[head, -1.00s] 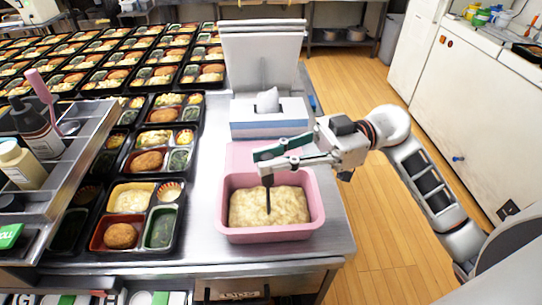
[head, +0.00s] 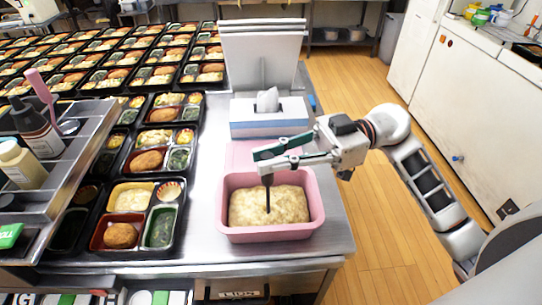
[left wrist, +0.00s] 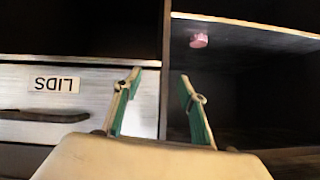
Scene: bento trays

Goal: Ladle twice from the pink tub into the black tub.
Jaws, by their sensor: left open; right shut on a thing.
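The pink tub (head: 318,212) stands near the front edge of the steel table and holds a pale, lumpy food (head: 245,208). My right gripper (head: 262,162) is above the tub, shut on the upper end of a dark, thin ladle handle (head: 268,195). The handle stands nearly upright with its lower end in the food; the ladle's bowl is hidden. I cannot make out a black tub in either view. My left gripper (left wrist: 160,79) shows only in the left wrist view, open and empty, in front of a drawer and dark shelf.
Black bento trays (head: 118,183) fill the table to the left. A tissue box (head: 268,118) and an upright white panel (head: 262,60) stand behind the tub. A metal rack (head: 75,165) with bottles is at left.

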